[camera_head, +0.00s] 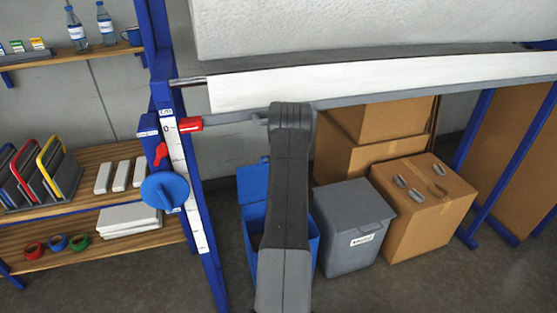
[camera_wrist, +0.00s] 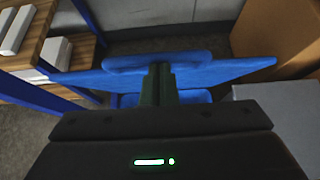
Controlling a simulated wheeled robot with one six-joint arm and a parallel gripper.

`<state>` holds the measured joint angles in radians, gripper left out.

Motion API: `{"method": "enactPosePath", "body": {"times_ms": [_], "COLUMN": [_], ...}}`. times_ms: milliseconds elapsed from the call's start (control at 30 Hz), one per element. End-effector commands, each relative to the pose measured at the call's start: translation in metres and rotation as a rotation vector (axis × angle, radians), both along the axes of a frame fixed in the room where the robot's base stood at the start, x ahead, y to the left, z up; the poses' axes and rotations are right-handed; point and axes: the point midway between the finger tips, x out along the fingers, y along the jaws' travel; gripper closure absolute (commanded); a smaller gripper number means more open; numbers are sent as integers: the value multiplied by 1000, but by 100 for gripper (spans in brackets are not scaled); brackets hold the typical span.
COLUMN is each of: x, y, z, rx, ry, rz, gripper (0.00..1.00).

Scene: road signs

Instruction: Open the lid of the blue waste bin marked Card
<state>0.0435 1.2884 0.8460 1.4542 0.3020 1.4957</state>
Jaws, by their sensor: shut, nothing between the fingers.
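The blue waste bin (camera_head: 309,247) stands on the floor, half covered by my arm. Its blue lid (camera_head: 252,183) is raised at the back and part of the dark inside shows. No Card marking is visible on it. In the wrist view the lid (camera_wrist: 225,73) spans the picture as a wide blue panel with a rounded grip edge. My gripper (camera_wrist: 159,70) is shut and empty, its fingertips at the middle of that edge; I cannot tell whether they touch. In the head view my gripper is hidden behind my arm.
A grey bin (camera_head: 350,215) with a white label stands closed right of the blue bin. Cardboard boxes (camera_head: 425,220) are beside and behind it.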

Motion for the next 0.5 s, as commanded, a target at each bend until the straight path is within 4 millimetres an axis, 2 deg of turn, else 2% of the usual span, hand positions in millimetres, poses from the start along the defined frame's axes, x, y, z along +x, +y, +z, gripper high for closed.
{"method": "enactPosePath", "body": {"times_ms": [333, 500], "x": [0, -7], "y": [0, -3], "z": [0, 5], "rx": [0, 1], "ry": [0, -1], "rz": [0, -1], "gripper": [100, 100]}}
